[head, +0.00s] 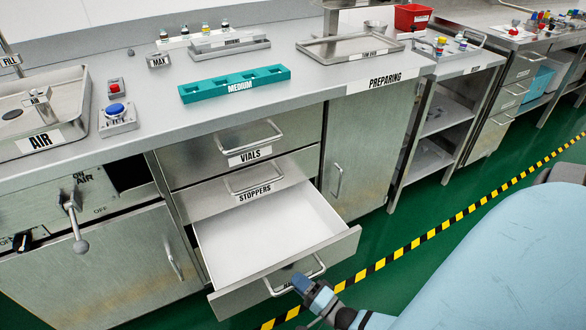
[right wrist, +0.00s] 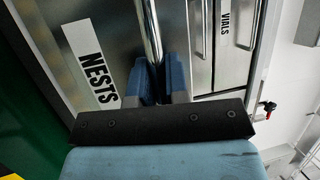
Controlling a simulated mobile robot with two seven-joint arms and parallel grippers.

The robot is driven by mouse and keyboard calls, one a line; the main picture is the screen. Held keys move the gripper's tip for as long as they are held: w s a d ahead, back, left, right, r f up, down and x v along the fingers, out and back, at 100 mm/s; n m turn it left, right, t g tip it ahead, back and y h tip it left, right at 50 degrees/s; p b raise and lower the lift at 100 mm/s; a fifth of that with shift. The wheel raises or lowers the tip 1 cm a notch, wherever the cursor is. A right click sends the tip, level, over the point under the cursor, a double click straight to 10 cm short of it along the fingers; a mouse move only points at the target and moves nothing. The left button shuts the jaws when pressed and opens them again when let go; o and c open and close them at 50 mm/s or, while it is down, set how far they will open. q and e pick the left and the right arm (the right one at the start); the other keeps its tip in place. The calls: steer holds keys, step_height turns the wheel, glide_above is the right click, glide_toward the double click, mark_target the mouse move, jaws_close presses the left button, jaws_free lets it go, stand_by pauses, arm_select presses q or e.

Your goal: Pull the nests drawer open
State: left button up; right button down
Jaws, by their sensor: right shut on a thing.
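The nests drawer (head: 272,235) is the lowest drawer under the counter. It stands pulled far out, and its white inside looks empty. Its front carries a metal bar handle (head: 295,276), and the NESTS label (right wrist: 90,63) shows in the right wrist view. My right gripper (head: 302,284) is at this handle. In the right wrist view its blue fingers (right wrist: 160,80) sit on either side of the handle bar (right wrist: 152,35), shut on it. My left gripper is not in view.
The stoppers drawer (head: 255,188) and vials drawer (head: 250,148) above are shut. A cupboard door (head: 350,150) is to the right. The counter holds a teal medium rack (head: 234,84) and a blue button (head: 116,112). Green floor with a yellow-black strip (head: 400,253) lies in front.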

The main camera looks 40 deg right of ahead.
steer(key=shift+s+a, duration=0.1)
steer(key=shift+s, duration=0.25)
steer(key=c, duration=1.1)
jaws_free()
